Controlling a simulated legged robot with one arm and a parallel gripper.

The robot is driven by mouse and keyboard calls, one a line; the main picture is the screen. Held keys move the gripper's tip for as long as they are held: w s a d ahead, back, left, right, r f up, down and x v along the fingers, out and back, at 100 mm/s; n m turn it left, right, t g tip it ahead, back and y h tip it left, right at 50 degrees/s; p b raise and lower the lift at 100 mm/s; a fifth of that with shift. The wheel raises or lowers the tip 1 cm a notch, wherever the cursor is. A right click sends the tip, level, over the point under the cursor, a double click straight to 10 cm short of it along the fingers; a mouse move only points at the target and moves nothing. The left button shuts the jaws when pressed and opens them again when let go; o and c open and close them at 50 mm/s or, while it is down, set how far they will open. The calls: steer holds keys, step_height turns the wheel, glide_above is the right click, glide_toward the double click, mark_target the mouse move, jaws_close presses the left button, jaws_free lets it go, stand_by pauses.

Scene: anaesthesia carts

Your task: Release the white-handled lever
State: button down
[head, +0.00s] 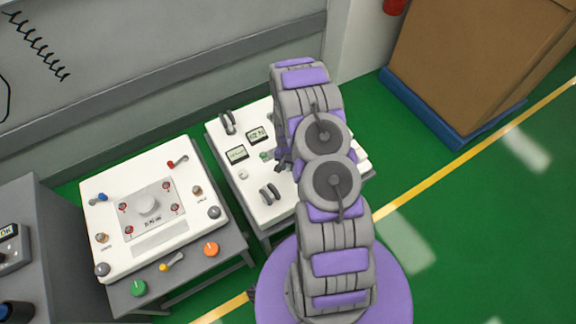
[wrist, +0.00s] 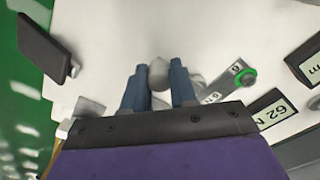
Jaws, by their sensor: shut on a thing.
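In the wrist view, a green-ringed control (wrist: 245,76) and a display (wrist: 272,108) lie right of the fingers; a dark grey handle (wrist: 45,45) stands left. In the head view, a left cart (head: 100,215) carries several levers and knobs. A box on a blue pallet (head: 440,115) stands back right.

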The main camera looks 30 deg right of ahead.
steer(key=c, duration=0.9)
jaws_free()
steer(key=shift+d, duration=0.1)
step_height(320, 180, up, 17)
steer(key=p, duration=0.3)
steer(key=shift+r, duration=0.1)
